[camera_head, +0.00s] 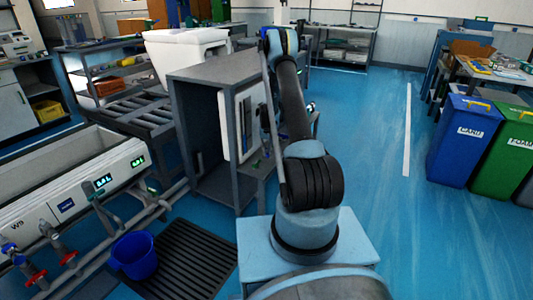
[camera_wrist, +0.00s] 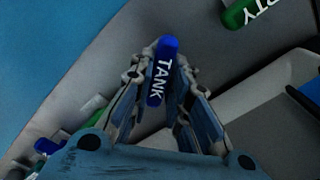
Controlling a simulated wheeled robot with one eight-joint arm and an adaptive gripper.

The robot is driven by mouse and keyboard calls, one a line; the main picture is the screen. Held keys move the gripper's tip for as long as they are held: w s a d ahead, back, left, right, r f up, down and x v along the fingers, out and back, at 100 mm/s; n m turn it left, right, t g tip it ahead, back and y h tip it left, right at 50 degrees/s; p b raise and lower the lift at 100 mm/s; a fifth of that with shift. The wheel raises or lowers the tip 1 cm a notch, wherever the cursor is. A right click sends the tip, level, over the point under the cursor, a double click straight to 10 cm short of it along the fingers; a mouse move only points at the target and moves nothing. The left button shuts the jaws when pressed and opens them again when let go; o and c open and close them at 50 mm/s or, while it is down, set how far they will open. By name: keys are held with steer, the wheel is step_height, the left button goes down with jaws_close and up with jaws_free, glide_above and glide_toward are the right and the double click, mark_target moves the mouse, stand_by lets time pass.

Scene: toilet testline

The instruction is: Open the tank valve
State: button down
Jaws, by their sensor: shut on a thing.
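In the wrist view, a blue valve handle marked TANK (camera_wrist: 162,72) sits between the two fingers of my gripper (camera_wrist: 160,75). The fingers are shut on it, one on each side, and its rounded blue end shows beyond them. The handle lies nearly along the line of the fingers, slightly tilted. The valve body beneath it is hidden. In the head view, my arm reaches forward to the grey cabinet, and the gripper and the handle are hidden behind it.
A green handle with white letters ending in TY (camera_wrist: 245,10) is at the upper right of the wrist view. In the head view, a grey cabinet (camera_head: 205,140) stands left of my arm. Blue (camera_head: 464,138) and green (camera_head: 503,150) bins stand right. Blue floor (camera_head: 380,200) between is clear.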

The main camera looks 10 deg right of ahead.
mark_target(267, 151)
steer(key=shift+w+n, duration=0.1)
steer(key=shift+n, duration=0.4)
steer(key=c, duration=1.5)
jaws_free()
steer(key=shift+r, duration=0.1)
step_height(267, 151, up, 12)
steer(key=shift+f, duration=0.1)
